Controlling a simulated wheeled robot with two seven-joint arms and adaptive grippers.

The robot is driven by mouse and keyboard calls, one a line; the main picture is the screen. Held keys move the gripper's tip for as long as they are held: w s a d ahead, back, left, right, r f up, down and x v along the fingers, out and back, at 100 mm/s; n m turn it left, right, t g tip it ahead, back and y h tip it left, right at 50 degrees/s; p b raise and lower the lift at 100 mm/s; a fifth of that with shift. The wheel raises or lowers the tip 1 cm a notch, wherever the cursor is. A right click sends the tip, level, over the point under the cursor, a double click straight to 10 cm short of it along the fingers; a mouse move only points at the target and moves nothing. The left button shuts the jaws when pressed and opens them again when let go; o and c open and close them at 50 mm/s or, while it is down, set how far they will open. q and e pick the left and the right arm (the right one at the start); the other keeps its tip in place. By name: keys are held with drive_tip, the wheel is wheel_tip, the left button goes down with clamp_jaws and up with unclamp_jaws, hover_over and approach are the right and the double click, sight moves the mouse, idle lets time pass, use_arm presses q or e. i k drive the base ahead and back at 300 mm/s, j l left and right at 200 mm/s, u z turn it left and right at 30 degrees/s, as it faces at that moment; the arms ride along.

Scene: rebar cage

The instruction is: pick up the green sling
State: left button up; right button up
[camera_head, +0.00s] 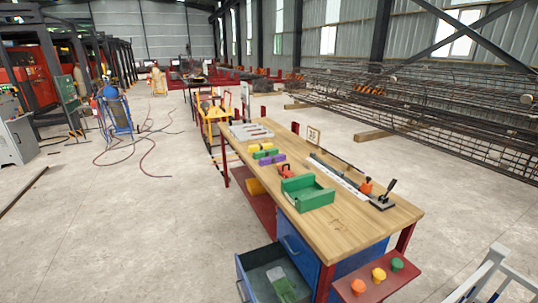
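A small green bundle (265,154), which looks like the green sling, lies on the wooden workbench (340,228) toward its far half. It sits between yellow pieces (254,148) behind it and a purple bundle (272,160) in front of it, close together. It is too small to make out its loops or folds. Neither of my grippers is in view, and nothing is seen holding the bundle.
On the bench are a grey tray (251,131), an open green bin (307,195), a red item (286,171) and a long metal bar (338,176). An open drawer (270,272) sticks out at the front left.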

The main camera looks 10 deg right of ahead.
sight(257, 155)
drive_tip(key=i+j+z, duration=0.95)
drive_tip(key=j, duration=0.3)
drive_tip(key=i+j+z, duration=0.25)
drive_tip(key=j, duration=0.15)
drive_tip(key=i+j+z, duration=0.1)
drive_tip(key=j+z, duration=0.15)
drive_tip(key=j, duration=0.15)
drive_tip(key=i+j+z, duration=0.2)
drive_tip(key=j, duration=0.25)
drive_tip(key=j+z, duration=0.25)
drive_tip(key=j, duration=0.2)
drive_tip(key=k, duration=0.05)
